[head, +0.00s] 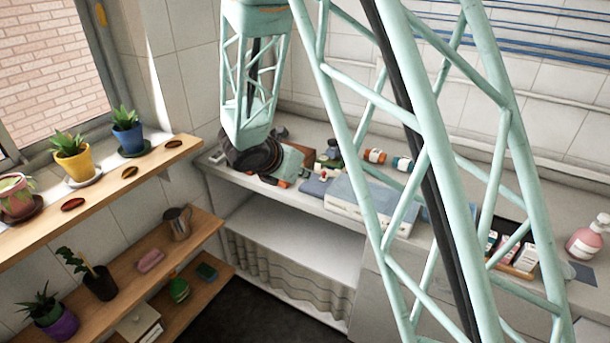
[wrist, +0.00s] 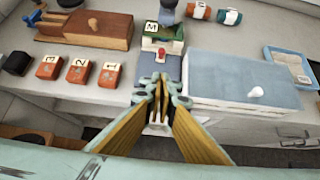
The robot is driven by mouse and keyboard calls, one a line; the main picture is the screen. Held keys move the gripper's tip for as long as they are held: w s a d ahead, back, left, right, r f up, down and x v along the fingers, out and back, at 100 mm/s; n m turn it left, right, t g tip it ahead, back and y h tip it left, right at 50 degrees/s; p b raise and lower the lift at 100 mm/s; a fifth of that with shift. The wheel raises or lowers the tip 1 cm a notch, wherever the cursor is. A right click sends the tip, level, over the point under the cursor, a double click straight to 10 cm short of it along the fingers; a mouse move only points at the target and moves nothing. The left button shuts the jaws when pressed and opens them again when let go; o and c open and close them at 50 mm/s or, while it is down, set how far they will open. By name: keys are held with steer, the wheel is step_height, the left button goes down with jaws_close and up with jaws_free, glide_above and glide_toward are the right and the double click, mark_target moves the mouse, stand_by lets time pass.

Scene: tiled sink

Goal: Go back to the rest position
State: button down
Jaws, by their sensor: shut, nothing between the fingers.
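My gripper (wrist: 158,92) shows in the wrist view at the lower middle, with its two fingers together and nothing between them. It hangs over the front part of the counter, above a blue-grey mat (wrist: 145,70) and just short of a small block marked M with a red knob (wrist: 162,43). In the head view my arm comes down over the counter at upper middle. The gripper's fingertips are hard to make out there among the objects on the counter.
A pale box with a blue-grey lid (wrist: 245,80) lies right of my gripper. Numbered orange blocks (wrist: 78,70) and a wooden box (wrist: 95,30) lie left. Shelves with potted plants (head: 72,155) stand at left in the head view. A pink soap bottle (head: 586,240) stands far right.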

steer(key=shift+r, duration=0.1)
steer(key=s+d+r+m+g, duration=0.2)
steer(key=s+d+r+m, duration=0.5)
steer(key=s+d+r, duration=0.3)
steer(key=s+d+r+m+g, duration=0.2)
steer(key=s+d+r+m, duration=0.65)
steer(key=s, duration=0.35)
steer(key=s+d+r+m+y, duration=0.1)
steer(key=s+r+m, duration=0.15)
steer(key=s, duration=0.45)
steer(key=s+d+r+m+y, duration=0.1)
steer(key=s+m, duration=0.2)
steer(key=s, duration=0.5)
steer(key=s+a+r+m+y, duration=0.1)
steer(key=s+a+m, duration=0.2)
steer(key=s, duration=0.4)
steer(key=s+a+r+m+y, duration=0.1)
steer(key=s+a+m, duration=0.3)
steer(key=s, duration=0.4)
steer(key=shift+r+m+y, duration=0.15)
steer(key=shift+m+y, duration=0.35)
steer(key=shift+y, duration=0.3)
